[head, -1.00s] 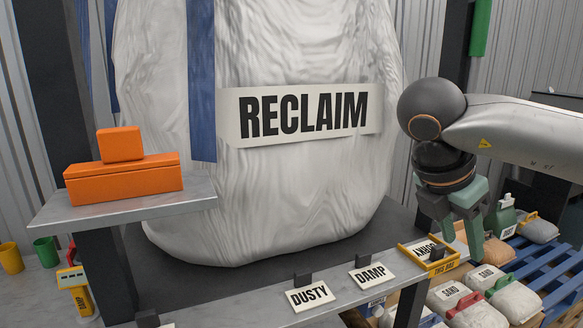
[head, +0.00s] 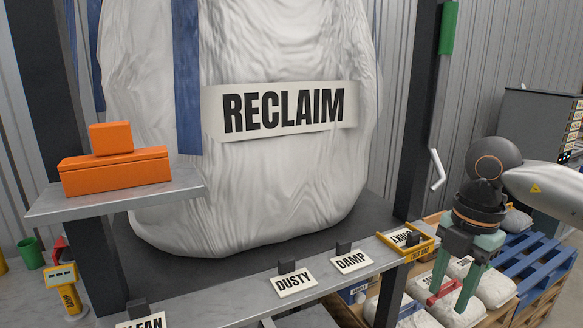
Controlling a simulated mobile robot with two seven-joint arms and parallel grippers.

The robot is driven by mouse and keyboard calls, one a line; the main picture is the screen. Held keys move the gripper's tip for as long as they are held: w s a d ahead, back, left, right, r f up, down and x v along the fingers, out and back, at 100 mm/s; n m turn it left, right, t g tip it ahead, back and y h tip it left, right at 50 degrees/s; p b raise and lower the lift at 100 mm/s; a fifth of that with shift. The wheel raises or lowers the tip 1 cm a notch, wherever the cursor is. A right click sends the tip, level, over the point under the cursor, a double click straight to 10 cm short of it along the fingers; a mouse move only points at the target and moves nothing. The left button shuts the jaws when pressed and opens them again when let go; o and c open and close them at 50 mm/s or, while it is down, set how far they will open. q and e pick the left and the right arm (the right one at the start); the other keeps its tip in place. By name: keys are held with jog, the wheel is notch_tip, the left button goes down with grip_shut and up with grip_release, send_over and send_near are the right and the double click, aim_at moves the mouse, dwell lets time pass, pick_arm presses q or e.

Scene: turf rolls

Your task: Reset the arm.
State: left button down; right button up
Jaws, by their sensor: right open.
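My right gripper (head: 426,290) is at the right of the head view, pointing down. Its two green-grey fingers are apart with nothing held between them. It hangs in front of the white sacks (head: 492,287) and to the right of the yellow frame (head: 428,248) at the shelf's end. Part of my right arm (head: 540,185) comes in from the right edge. My left gripper is out of view.
A large white bag labelled RECLAIM (head: 250,190) fills the middle. A shelf with tags such as DUSTY (head: 294,284) and DAMP (head: 351,262) runs in front. An orange case (head: 115,175) sits on a left ledge. A blue pallet (head: 540,262) stands at right.

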jog(key=s+a+f+n+y, duration=0.1)
jog(key=a+f+y, duration=0.4)
jog(key=a+y, duration=0.3)
jog(key=s+a+f+n+y, duration=0.1)
jog(key=a+f+y, duration=0.3)
jog(key=a+y, duration=0.45)
jog(key=w+d+f+m+t+h, duration=0.2)
jog(key=d+f+m+t+h, duration=0.6)
jog(key=d+f+m+t, duration=0.45)
jog(key=s+d+f+m+g+h, duration=0.1)
jog(key=s+d+f+g+h, duration=0.1)
jog(key=s+d+f+h, duration=0.4)
jog(key=s+d+f+m+g+h, duration=0.1)
jog(key=s+d+f+g+h, duration=0.15)
jog(key=s+d+f, duration=0.65)
jog(key=s+a+f+m, duration=0.1)
jog(key=a+m, duration=0.3)
jog(key=a, duration=0.6)
jog(key=a+f+m+t+y, duration=0.1)
jog(key=a+f+m, duration=0.2)
jog(key=a, duration=0.8)
jog(key=shift+s+m+y, duration=0.3)
jog(key=shift+s+m, duration=0.05)
jog(key=shift+m, duration=0.3)
